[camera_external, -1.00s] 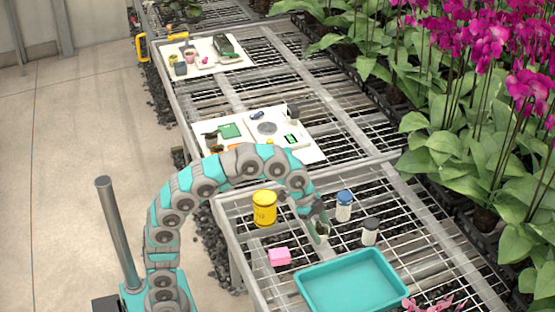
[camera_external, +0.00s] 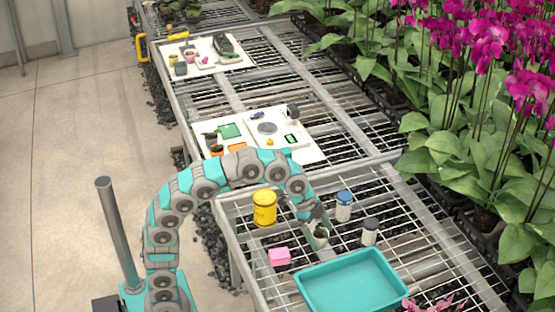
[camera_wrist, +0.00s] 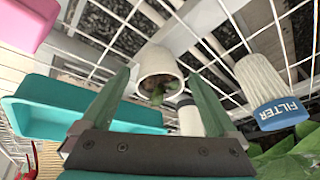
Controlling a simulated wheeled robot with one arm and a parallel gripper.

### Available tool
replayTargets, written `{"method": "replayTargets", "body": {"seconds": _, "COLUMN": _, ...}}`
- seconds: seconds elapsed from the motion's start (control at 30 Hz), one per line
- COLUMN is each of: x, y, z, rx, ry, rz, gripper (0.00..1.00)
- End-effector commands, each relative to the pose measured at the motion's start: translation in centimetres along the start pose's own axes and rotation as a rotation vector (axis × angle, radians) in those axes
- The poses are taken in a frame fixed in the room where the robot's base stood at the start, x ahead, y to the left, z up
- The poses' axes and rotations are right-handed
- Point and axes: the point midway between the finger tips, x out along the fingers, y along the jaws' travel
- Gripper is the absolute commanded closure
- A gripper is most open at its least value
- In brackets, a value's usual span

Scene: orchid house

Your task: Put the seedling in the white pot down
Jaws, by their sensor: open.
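The white pot (camera_wrist: 158,66) with the small green seedling (camera_wrist: 157,92) shows in the middle of the wrist view, which looks upside down. It also shows in the external view as a small white pot (camera_external: 320,238), apparently standing on the wire bench top beside the teal tray. My gripper (camera_wrist: 158,76) is open, with one green finger on each side of the pot and a visible gap to it. In the external view my gripper (camera_external: 316,224) is right at the pot and partly hides it.
The teal tray (camera_external: 298,287) lies in front, the pink block (camera_external: 279,256) to the left. The yellow tin (camera_external: 264,208), blue-capped filter bottle (camera_external: 344,207) and dark-capped jar (camera_external: 369,232) stand close by. Flowering orchids (camera_external: 465,140) line the right side.

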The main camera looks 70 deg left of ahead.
Motion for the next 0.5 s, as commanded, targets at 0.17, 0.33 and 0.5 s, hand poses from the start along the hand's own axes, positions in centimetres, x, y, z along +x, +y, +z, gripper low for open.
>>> {"method": "replayTargets", "body": {"seconds": 0.17, "x": -0.6, "y": -0.1, "z": -0.2, "rx": 0.0, "ry": 0.001, "rz": -0.001, "gripper": 0.06}}
{"method": "replayTargets", "body": {"seconds": 0.33, "x": -3.0, "y": -0.1, "z": -0.2, "rx": 0.001, "ry": 0.003, "rz": -0.001, "gripper": 0.06}}
{"method": "replayTargets", "body": {"seconds": 0.5, "x": -6.5, "y": -0.1, "z": -0.2, "rx": 0.0, "ry": 0.004, "rz": -0.004, "gripper": 0.06}}
